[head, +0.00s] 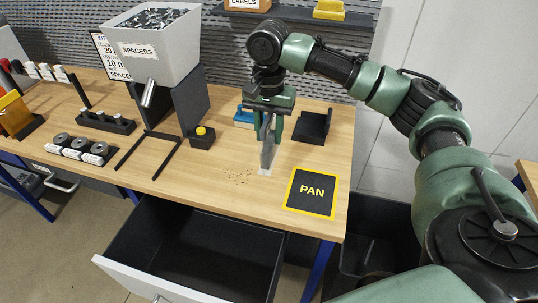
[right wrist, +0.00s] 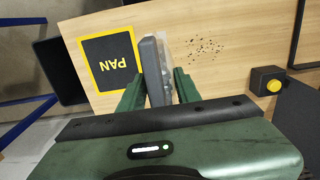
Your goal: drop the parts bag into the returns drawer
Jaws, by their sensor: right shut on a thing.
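My right gripper (head: 268,138) points down above the table's front part and is shut on a flat grey thing, which I take for the parts bag (head: 267,154). The bag hangs upright, its lower end at or just above the tabletop; I cannot tell if it touches. In the right wrist view the bag (right wrist: 153,66) stands between the two green fingers, with a pale clear part along one side. An open drawer (head: 189,246), dark and empty inside with a white front, sticks out below the table, to the front left of the gripper. No label shows on it. My left gripper is out of view.
A black PAN mat (head: 311,193) with a yellow border lies right of the bag. Small specks (head: 238,176) lie to its left. A yellow-button box (head: 202,137) and the spacers hopper (head: 152,45) stand farther left. A dark bin (head: 372,235) is below right.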

